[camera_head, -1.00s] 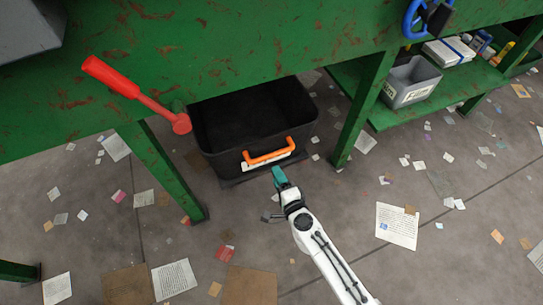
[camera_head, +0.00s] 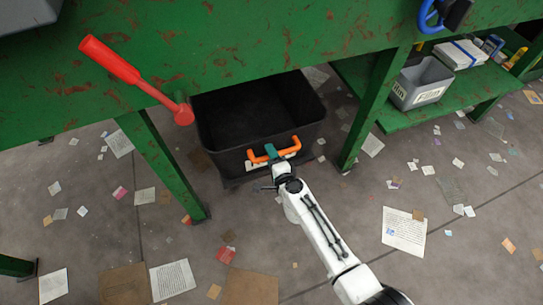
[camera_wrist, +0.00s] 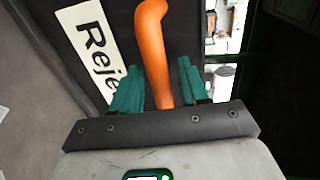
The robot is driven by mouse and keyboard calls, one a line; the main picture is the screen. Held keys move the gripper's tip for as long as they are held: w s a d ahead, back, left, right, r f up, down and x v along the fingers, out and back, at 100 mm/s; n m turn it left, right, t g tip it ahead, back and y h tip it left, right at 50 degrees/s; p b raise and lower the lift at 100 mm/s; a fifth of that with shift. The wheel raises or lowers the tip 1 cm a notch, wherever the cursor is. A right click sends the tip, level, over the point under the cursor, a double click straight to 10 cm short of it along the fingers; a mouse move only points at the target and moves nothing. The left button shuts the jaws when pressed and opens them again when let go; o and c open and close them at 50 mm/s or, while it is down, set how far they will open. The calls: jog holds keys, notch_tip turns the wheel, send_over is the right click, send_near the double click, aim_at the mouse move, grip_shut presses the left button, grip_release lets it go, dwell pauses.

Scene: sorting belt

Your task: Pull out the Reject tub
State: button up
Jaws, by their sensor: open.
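The Reject tub (camera_head: 228,150) is a black open bin on the floor under the green bench, between two bench legs. Its orange handle (camera_head: 258,160) is on the front wall, and its white label (camera_wrist: 92,45) shows "Reje" in the wrist view. My gripper (camera_head: 270,152) is at the tub's front, at the handle. In the wrist view my gripper's teal fingers (camera_wrist: 158,82) are apart, one on each side of the orange handle (camera_wrist: 152,45). I cannot tell whether they touch it. Part of the label is hidden by the gripper.
The green bench (camera_head: 240,50) overhangs the tub, with legs at left (camera_head: 165,165) and right (camera_head: 368,110). A red lever (camera_head: 125,70) sticks out from the bench front. A grey Film tub (camera_head: 421,82) stands on the right shelf. Scattered papers (camera_head: 404,232) lie on the open floor in front.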

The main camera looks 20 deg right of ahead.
jog(key=shift+c, duration=0.4)
grip_shut()
jog(key=shift+s, duration=0.1)
